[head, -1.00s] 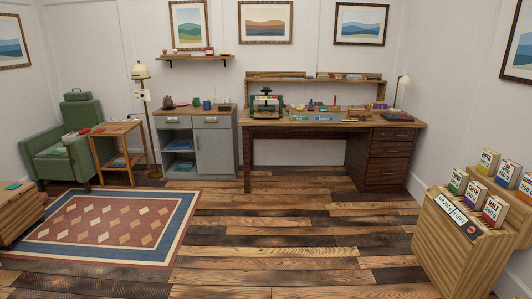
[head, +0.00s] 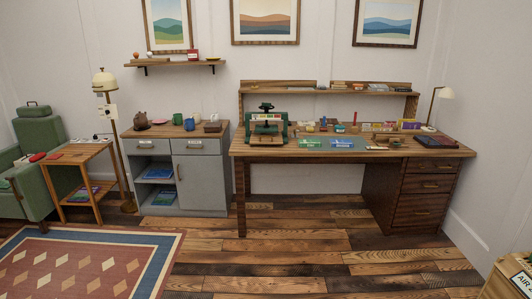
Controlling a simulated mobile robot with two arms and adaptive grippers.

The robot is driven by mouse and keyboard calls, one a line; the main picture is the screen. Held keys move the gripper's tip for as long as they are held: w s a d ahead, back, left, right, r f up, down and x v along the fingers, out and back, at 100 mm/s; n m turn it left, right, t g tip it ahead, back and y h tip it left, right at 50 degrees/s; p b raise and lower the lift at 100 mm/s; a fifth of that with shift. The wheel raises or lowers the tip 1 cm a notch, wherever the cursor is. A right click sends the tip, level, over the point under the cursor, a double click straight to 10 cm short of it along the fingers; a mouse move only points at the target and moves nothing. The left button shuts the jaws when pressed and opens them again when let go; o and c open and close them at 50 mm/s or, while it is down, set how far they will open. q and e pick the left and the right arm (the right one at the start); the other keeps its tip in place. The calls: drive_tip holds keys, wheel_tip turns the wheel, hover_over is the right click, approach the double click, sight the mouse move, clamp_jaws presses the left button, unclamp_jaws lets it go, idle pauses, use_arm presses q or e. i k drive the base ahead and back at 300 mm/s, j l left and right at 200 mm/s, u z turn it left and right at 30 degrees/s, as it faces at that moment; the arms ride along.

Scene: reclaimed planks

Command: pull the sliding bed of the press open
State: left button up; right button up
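The press (head: 267,128) is a dark green machine standing on the left end of the wooden desk (head: 400,150). It has a dark knob on top and a pale part across its middle. Its sliding bed is too small to make out clearly, so I cannot tell how far in or out it is. Neither of my grippers shows in the head view.
A grey cabinet (head: 203,178) stands left of the desk, with a lamp and side table (head: 86,160) beyond it. Coloured trays (head: 311,143) lie right of the press. A rug (head: 150,240) covers the left floor. The plank floor (head: 300,240) before the desk is clear.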

sight(256, 138)
drive_tip(key=i, duration=2.2)
drive_tip(key=i+u, duration=0.1)
drive_tip(key=i, duration=0.55)
drive_tip(key=i+l+u, duration=0.1)
drive_tip(key=i, duration=0.55)
drive_tip(key=i+l+u, duration=0.15)
drive_tip(key=i, duration=0.45)
drive_tip(key=i+l+u, duration=0.15)
